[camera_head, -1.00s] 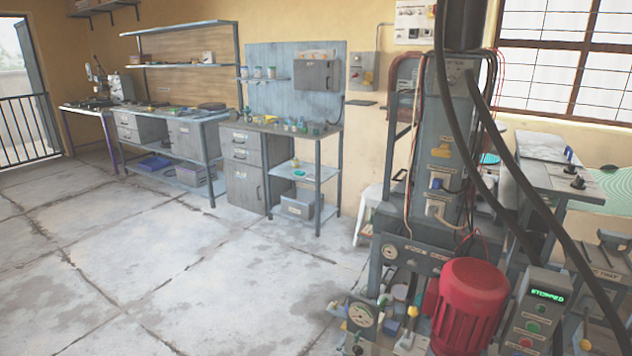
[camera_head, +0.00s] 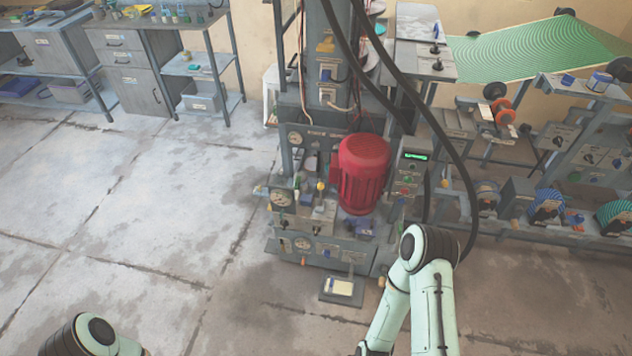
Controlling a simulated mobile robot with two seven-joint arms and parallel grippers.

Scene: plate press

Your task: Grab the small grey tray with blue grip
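I cannot clearly make out a small grey tray with a blue grip. A small dark grey, flat thing (camera_head: 328,296) with a pale yellow top lies on the floor at the front of the press; I cannot tell whether it is a tray or a pedal. Small blue and grey items sit on the press's lower deck around the red motor (camera_head: 364,172), too small to identify. Only pale green links of my two arms show, at the bottom left and bottom centre. Both grippers are out of view.
The grey press (camera_head: 336,62) stands in the middle with a control box (camera_head: 408,175) and hanging black cables. Workbenches (camera_head: 165,35) stand at the back left. A cluttered machine (camera_head: 560,150) with a green sheet (camera_head: 540,48) fills the right. The floor at left is clear.

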